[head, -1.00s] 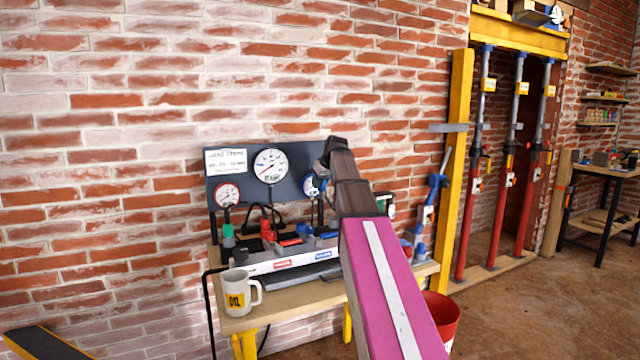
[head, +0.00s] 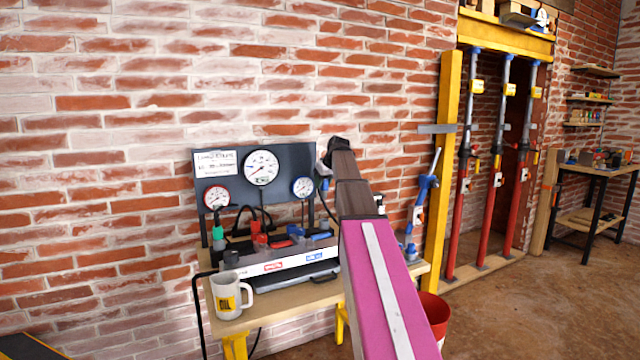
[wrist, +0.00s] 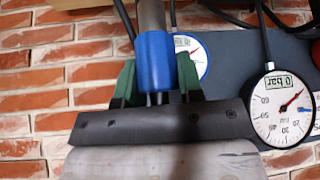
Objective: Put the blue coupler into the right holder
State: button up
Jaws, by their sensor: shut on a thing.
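The blue coupler (wrist: 155,62), a blue sleeve with a grey metal end pointing up in the wrist view, is between the green fingers of my gripper (wrist: 157,78). The gripper is shut on it. In the head view my gripper (head: 328,165) is up near the wall, right of the gauge board; my arm hides much of it. The bench below carries a pale holder strip (head: 292,262) with a red label on its left and a blue label on its right. Small red, blue and grey fittings stand behind the strip. Which of these is the right holder is unclear.
A dark board (head: 238,160) with several gauges stands behind the bench (head: 215,315). A white mug (head: 229,294) stands at the bench's left front. A red bucket (head: 434,312) is beside it at right. A yellow post (head: 445,170) and red props stand further right.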

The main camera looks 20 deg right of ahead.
jog(key=shift+f, duration=0.15)
jog(key=shift+f, duration=3.15)
jog(key=shift+f, duration=2.95)
dwell(0.8)
jog(key=o, duration=1.5)
jog(key=shift+r, duration=0.15)
